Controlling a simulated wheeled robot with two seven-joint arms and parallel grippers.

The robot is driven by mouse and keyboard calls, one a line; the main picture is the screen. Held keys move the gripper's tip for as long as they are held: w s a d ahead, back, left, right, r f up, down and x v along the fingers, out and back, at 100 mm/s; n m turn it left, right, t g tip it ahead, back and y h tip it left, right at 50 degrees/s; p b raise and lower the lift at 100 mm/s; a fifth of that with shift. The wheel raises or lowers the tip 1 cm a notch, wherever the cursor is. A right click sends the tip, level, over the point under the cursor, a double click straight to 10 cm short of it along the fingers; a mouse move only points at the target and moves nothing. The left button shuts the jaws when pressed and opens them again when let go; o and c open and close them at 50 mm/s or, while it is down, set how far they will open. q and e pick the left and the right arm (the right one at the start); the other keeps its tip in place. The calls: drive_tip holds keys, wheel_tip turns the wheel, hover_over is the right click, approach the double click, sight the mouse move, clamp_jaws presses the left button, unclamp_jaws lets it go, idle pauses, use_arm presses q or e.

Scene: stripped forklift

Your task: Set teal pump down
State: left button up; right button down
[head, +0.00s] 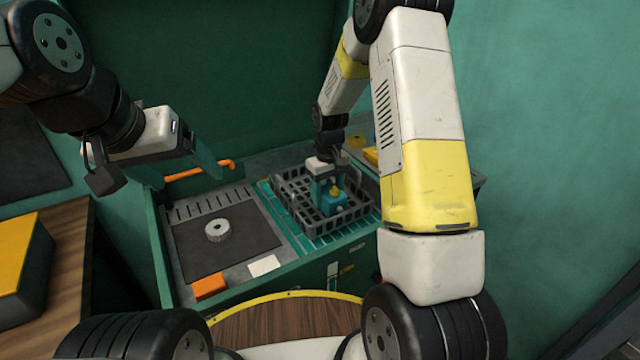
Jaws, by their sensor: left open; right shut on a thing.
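The teal pump (339,204), with a yellow part on top, is inside the outline of a dark grey slotted crate (316,232). My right gripper (327,188) comes down from above and is shut on the pump. I cannot tell whether the pump touches the crate floor, as the crate's front wall and the gripper hide its base. My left gripper (158,180) is open and empty, held above the back left of the workbench, well apart from the pump.
A grey gear (217,230) lies on a dark mat (250,258) left of the crate. An orange block (209,286) and a white card (264,266) lie near the bench's front edge. An orange handle (200,171) is at the back. A wooden table (70,270) stands left.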

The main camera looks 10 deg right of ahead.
sight(328, 189)
drive_tip(key=shift+f, duration=0.55)
drive_tip(key=c, duration=0.5)
unclamp_jaws()
drive_tip(key=shift+f, duration=0.15)
wheel_tip(328, 189, up, 12)
drive_tip(key=shift+f, duration=0.1)
drive_tip(key=s+r+t, duration=0.1)
drive_tip(key=s+r, duration=0.4)
drive_tip(key=r, duration=0.3)
drive_tip(key=s+r+m+t, duration=0.1)
drive_tip(key=s+r, duration=0.2)
drive_tip(key=s, duration=0.4)
drive_tip(key=s+r+m+t+y, duration=0.1)
drive_tip(key=s+r+t, duration=0.1)
drive_tip(key=s, duration=0.5)
drive_tip(key=s+d+r+m+t+y, duration=0.1)
drive_tip(key=s+r+t, duration=0.1)
drive_tip(key=s+r, duration=0.2)
drive_tip(key=shift+s+r+m, duration=0.2)
drive_tip(key=shift+s, duration=0.55)
drive_tip(key=shift+s+r+m, duration=0.2)
drive_tip(key=shift+s, duration=0.5)
